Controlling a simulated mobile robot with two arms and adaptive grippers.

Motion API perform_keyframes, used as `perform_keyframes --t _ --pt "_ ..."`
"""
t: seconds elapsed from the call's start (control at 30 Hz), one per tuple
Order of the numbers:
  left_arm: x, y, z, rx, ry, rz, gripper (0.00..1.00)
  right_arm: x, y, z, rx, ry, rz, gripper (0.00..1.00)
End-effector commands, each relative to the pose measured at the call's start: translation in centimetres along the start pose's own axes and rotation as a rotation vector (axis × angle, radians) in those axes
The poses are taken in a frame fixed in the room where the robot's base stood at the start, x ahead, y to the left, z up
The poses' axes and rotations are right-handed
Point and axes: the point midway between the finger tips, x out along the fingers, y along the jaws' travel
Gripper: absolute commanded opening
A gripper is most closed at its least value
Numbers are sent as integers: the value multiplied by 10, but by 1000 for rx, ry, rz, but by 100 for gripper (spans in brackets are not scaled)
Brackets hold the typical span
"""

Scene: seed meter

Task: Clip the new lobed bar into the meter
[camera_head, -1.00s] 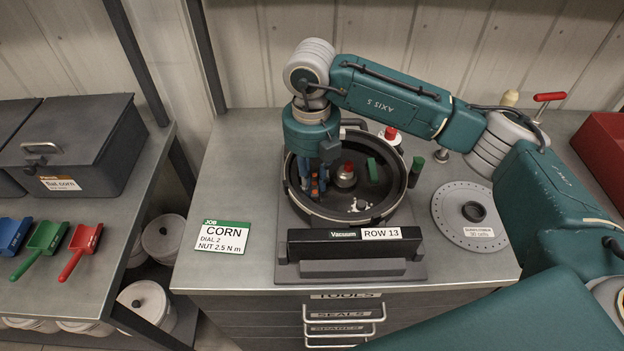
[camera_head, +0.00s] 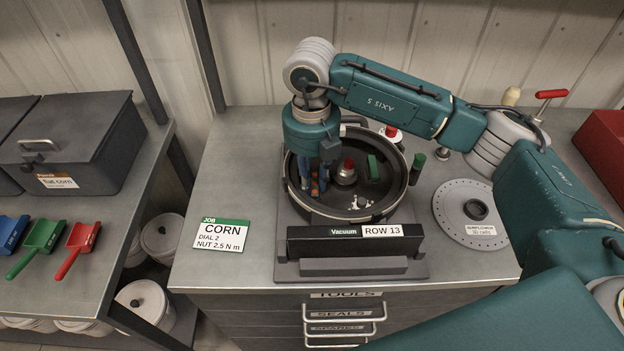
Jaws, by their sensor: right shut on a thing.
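The meter (camera_head: 402,190) is a round, open dark housing on a stand, with a hub and red knob (camera_head: 348,166) in the middle. My right gripper (camera_head: 318,186) points down into the left part of the housing, left of the hub. It is shut on a small part, taken to be the lobed bar, mostly hidden by the fingers; only small red and blue patches show there. I cannot tell whether the bar touches its seat. A green piece (camera_head: 373,168) stands inside the housing, right of the hub. My left gripper is out of view.
A perforated sunflower disc (camera_head: 452,222) lies right of the meter. A green-capped object (camera_head: 417,163) stands beside the housing. A job card (camera_head: 221,236) lies on the clear left bench top. My right arm spans the back and right.

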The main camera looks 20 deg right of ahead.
Motion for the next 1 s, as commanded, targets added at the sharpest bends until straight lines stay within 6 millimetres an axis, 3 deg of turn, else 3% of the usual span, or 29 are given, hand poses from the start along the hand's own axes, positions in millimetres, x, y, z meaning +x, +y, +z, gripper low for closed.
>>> perform_keyframes --t 1.0 --pt "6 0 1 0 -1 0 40 5 0 -1 -1 2 0 0"
